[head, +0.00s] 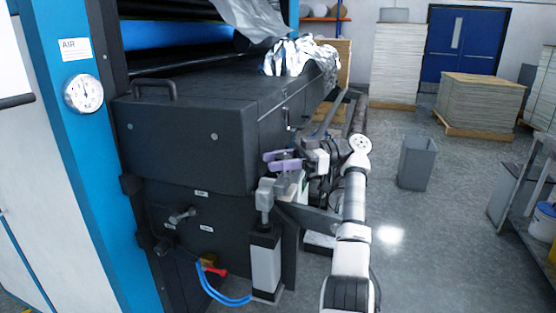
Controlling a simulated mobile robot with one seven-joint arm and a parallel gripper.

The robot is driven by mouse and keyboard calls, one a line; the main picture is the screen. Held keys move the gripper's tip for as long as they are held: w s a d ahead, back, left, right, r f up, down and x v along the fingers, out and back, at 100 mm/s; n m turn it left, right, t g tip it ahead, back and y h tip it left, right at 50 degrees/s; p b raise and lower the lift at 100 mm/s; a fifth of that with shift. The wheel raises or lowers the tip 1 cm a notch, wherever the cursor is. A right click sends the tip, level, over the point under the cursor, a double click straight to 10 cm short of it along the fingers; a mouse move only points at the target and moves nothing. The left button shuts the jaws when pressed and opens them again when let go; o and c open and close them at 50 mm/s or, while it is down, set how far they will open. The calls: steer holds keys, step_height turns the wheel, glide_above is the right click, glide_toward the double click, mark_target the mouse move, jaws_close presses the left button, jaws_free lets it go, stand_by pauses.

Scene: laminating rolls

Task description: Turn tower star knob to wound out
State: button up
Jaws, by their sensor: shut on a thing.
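A lilac star knob (275,156) shows beside the right end of the dark machine housing, above a grey and white upright unit (265,262). My arm comes up from the bottom of the view and bends left at its white joint. My gripper (291,164) is at the knob and shut on it. The fingertips are small here and partly merge with the knob and the grey parts around it. How far the knob is turned cannot be read.
The dark housing (185,140) fills the left, with crumpled silver film (290,56) on top. A red-handled valve (213,269) with blue hoses sits low. A grey bin (417,163) and stacked board (478,102) stand right. Floor between the bin and my arm is clear.

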stand_by(0.3)
steer(key=o, duration=1)
steer(key=shift+d, duration=0.1)
